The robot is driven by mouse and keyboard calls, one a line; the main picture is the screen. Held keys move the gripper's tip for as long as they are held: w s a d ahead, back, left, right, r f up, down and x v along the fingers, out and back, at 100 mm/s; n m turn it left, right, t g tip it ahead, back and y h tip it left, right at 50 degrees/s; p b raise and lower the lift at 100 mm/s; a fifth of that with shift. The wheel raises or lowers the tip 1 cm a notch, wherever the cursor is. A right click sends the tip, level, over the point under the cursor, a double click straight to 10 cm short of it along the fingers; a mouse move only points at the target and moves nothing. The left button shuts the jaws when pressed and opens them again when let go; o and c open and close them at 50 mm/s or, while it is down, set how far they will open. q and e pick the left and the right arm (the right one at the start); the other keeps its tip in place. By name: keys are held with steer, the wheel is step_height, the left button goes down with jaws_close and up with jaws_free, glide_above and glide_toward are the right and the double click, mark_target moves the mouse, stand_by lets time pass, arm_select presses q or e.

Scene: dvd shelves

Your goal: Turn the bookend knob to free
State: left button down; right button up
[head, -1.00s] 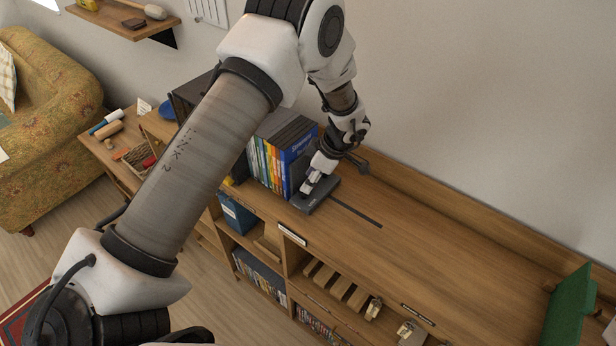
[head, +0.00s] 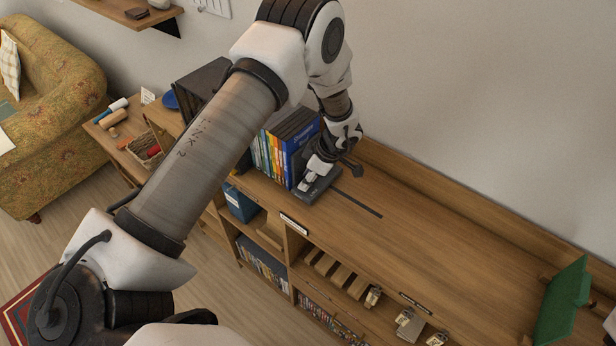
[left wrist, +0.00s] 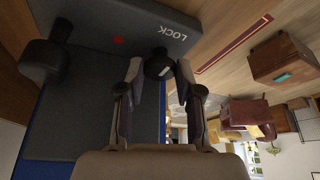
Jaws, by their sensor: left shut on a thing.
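The dark grey bookend (head: 322,187) stands on the wooden shelf top against the right end of a row of upright cases (head: 272,152). My left gripper (head: 308,180) reaches down to the front of the bookend's foot. In the left wrist view the bookend (left wrist: 95,110) fills the left part, with the white word LOCK (left wrist: 173,31) and a red dot (left wrist: 119,40) on its foot. A small black knob (left wrist: 158,66) sits between the two fingertips, which are shut on it. Which way the knob points cannot be told.
A dark slot (head: 358,205) runs along the shelf top, right of the bookend. The shelf top (head: 430,235) beyond it is clear up to a green bookend-like panel (head: 565,300). A dark rounded piece (left wrist: 44,61) sticks out from the bookend.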

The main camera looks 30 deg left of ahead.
arm_select(q)
steer(key=shift+m, duration=0.4)
steer(key=m+t, duration=0.2)
steer(key=m, duration=0.2)
steer(key=shift+s+m, duration=0.15)
steer(key=shift+m, duration=0.15)
steer(key=m+t, duration=0.1)
steer(key=m, duration=0.1)
steer(key=m+t+b, duration=0.1)
steer(key=m, duration=0.1)
steer(key=shift+s+m+h, duration=0.1)
steer(key=shift+m+h, duration=0.2)
steer(key=shift+m, duration=0.1)
steer(key=shift+r, duration=0.1)
steer(key=c, duration=1.1)
jaws_free()
steer(key=shift+o, duration=0.2)
